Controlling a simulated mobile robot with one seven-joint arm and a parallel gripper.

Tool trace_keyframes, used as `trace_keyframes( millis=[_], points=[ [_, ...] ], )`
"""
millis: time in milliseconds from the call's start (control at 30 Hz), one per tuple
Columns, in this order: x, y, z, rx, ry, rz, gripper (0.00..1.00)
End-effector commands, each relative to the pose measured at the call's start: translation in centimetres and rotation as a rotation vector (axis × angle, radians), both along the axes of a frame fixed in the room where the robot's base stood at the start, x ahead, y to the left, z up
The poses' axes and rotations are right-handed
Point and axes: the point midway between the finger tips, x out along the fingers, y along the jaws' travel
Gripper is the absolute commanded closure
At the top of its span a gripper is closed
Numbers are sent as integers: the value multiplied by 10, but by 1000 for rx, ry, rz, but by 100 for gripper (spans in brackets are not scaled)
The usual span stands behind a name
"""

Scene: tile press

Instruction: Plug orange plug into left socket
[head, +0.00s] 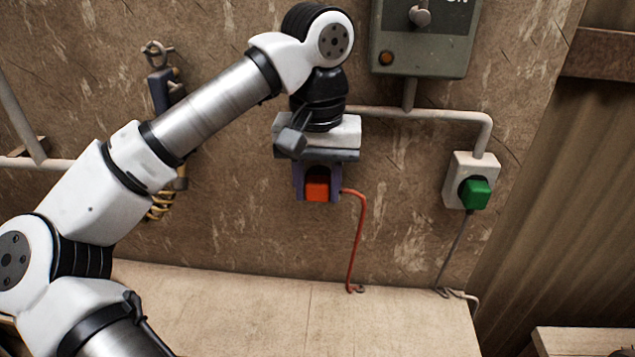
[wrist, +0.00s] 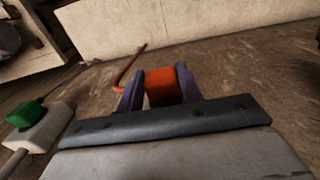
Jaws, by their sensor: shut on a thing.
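The orange plug (head: 317,190) is between the purple fingers of my gripper (head: 317,182), which is shut on it, in front of the wall. Its red cord (head: 361,235) hangs down to the bench. The wrist view also shows the orange plug (wrist: 161,87) between the two fingers of my gripper (wrist: 160,90). The left socket is not visible; my gripper and wrist cover the wall behind the plug, so I cannot tell whether the plug is seated. The right socket (head: 455,168) holds a green plug (head: 474,194).
A grey switch box (head: 420,45) is above right of my wrist. A conduit (head: 440,115) runs from behind my wrist to the right socket. Pliers-like tools (head: 160,85) hang on the wall at left. The wooden bench (head: 240,310) below is mostly clear.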

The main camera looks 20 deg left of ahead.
Motion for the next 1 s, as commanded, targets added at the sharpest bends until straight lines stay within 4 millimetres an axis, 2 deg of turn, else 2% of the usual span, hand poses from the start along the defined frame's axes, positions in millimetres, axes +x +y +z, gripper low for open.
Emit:
trace_keyframes(
  millis=[800,833,1000],
  points=[
    [8,3,0,-1,-1,1,87],
    [8,3,0,-1,-1,1,60],
    [8,2,0,0,-1,1,39]
  ],
)
